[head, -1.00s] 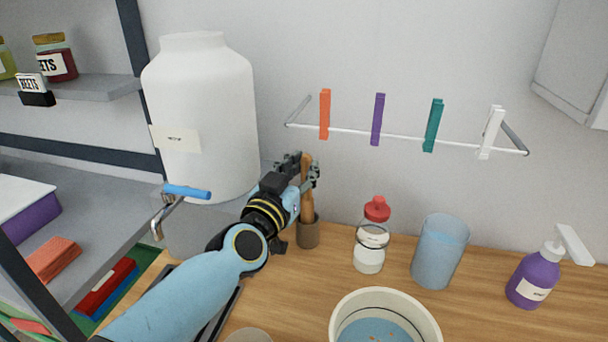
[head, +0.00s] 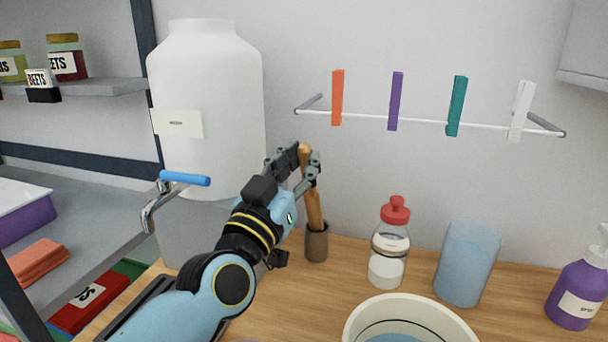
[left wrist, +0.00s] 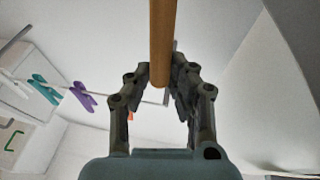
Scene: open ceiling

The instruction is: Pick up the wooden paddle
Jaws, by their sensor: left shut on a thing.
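The wooden paddle (head: 314,208) stands nearly upright, leaning slightly, with its lower end inside a small brown cup (head: 316,242) on the wooden counter. My left gripper (head: 306,168) is shut on the upper part of its handle. In the left wrist view the paddle's wooden shaft (left wrist: 162,40) runs between the fingers of the left gripper (left wrist: 165,85). The paddle's lower end is hidden in the cup. My right gripper is not in view.
A large white container (head: 210,90) with a blue-handled tap (head: 184,179) stands left of the paddle. A red-capped bottle (head: 390,245), a blue cup (head: 467,262), a purple pump bottle (head: 577,294) and a white tub (head: 355,325) stand right. A rail with clips (head: 430,121) hangs behind.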

